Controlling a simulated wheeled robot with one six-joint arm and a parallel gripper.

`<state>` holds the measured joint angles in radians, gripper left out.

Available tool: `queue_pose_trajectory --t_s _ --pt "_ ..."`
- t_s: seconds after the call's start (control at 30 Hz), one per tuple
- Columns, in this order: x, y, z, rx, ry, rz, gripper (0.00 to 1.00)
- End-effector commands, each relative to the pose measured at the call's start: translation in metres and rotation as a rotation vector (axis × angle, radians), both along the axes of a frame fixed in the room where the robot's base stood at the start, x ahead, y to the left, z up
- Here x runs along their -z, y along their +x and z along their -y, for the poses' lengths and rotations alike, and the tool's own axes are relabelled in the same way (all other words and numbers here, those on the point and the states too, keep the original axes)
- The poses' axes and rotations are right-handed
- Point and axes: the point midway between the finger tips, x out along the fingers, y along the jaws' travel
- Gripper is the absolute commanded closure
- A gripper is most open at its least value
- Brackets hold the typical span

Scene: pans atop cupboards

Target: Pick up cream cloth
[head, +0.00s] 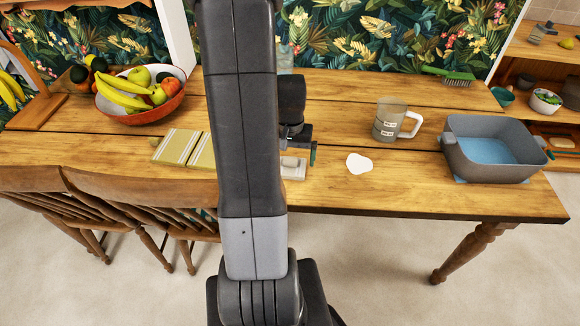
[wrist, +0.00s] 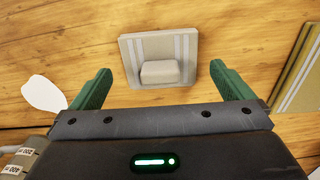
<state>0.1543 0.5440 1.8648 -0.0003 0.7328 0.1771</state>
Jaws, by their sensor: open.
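The cream cloth (wrist: 140,46) is folded into a flat square with pale stripes and lies on the wooden table. A small pale block (wrist: 159,72) rests on its near part in the wrist view. In the head view the cloth (head: 294,175) is partly hidden behind my arm. My gripper (wrist: 160,70) is open, its green fingers apart on either side of the cloth's near edge in the picture. Nothing is held. I cannot tell how high the fingertips are above the table.
An olive striped cloth (head: 180,146) and a fruit bowl (head: 142,110) lie left of the arm. A white flat piece (head: 359,163), a measuring jug (head: 390,120) and a grey basin (head: 493,157) are right. Chairs (head: 140,200) stand at the front left.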

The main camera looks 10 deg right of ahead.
Motion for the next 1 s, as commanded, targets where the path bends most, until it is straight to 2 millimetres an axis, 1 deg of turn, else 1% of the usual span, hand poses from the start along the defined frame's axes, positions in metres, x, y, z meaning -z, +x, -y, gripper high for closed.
queue_pose_trajectory --t_s 0.03,0.17,0.43,0.47,0.5,0.63,0.67,0.87,1.0 --pt "0.009 -0.001 0.0 0.0 0.0 -0.004 0.0" --pt "0.02 0.0 0.0 0.0 0.0 -0.001 0.0" --pt "0.022 0.0 0.0 0.0 0.0 0.0 0.0" --pt "0.022 0.0 0.0 0.0 0.0 0.0 0.04" --pt "0.022 0.0 0.0 0.0 0.0 0.0 0.12" --pt "0.022 0.0 0.0 0.0 0.0 0.0 0.37" --pt "0.022 0.0 0.0 0.0 0.0 0.0 0.41" --pt "0.022 0.0 0.0 0.0 0.0 0.0 0.41" --pt "0.014 0.001 0.0 0.0 0.0 0.004 0.41"
